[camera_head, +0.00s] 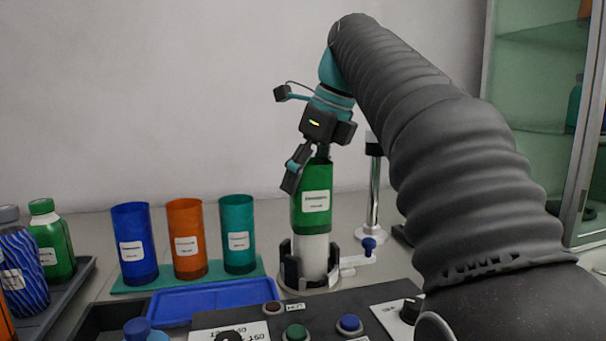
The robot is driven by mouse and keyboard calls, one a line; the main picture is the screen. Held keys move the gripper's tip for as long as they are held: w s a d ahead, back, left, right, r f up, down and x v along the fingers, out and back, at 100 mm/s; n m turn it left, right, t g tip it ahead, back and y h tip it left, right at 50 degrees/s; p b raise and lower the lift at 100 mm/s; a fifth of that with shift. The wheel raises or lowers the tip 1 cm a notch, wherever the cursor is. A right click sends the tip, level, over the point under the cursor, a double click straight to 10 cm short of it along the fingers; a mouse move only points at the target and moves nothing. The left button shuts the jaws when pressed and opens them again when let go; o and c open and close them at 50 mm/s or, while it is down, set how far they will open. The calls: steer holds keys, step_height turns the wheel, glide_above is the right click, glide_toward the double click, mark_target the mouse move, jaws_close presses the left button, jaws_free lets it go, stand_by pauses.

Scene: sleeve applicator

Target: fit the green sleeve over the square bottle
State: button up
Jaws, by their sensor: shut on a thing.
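The green sleeve (311,213) has a white label and is held upright by my gripper (307,172), which is shut on its upper edge. Below it a white bottle body (311,255) stands upright in a dark holder (289,268) with raised jaws. The sleeve's lower edge meets or overlaps the top of the white body. How far the sleeve is down over the bottle, and the bottle's top, are hidden. I cannot tell the bottle's square shape from this view.
Blue (135,245), orange (186,238) and teal (237,235) sleeves stand on a teal base at left. A blue tray (210,302) lies in front. Bottles, including a green one (52,240), stand far left. A chrome post (374,190) is close right of the holder. A control panel (330,325) is in front.

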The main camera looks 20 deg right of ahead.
steer(key=shift+f+b, duration=0.35)
steer(key=shift+f, duration=0.4)
steer(key=o, duration=0.7)
steer(key=shift+r, duration=0.1)
